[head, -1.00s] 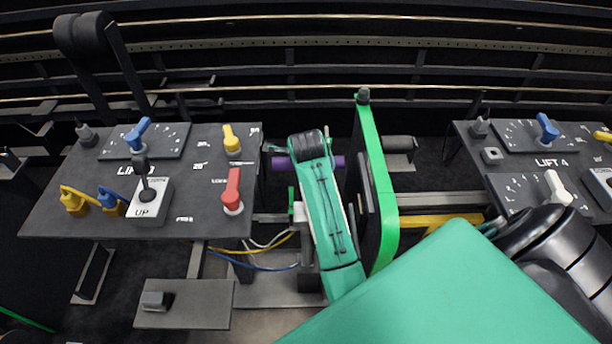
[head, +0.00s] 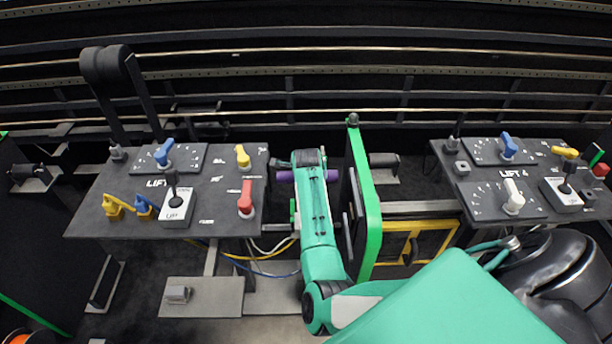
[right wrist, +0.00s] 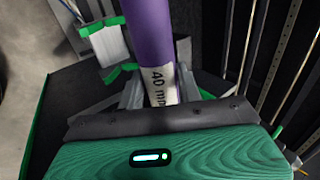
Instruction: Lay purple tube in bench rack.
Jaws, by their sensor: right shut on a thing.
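The purple tube (head: 285,176) lies crosswise under my right gripper (head: 309,172) in the head view, sticking out on both sides. It is just right of the left console's far corner. In the right wrist view the tube (right wrist: 150,35) runs up from between the fingers of my right gripper (right wrist: 160,92), with a white label reading "40 mm". The gripper is shut on it. My left gripper is not in view. I cannot tell which part here is the bench rack.
A green-edged upright panel (head: 366,205) stands close right of my right forearm. The left console (head: 215,200) carries levers and knobs; another console (head: 520,185) stands at the right. Dark rails (head: 300,80) cross the back. Cables (head: 255,268) hang below the left console.

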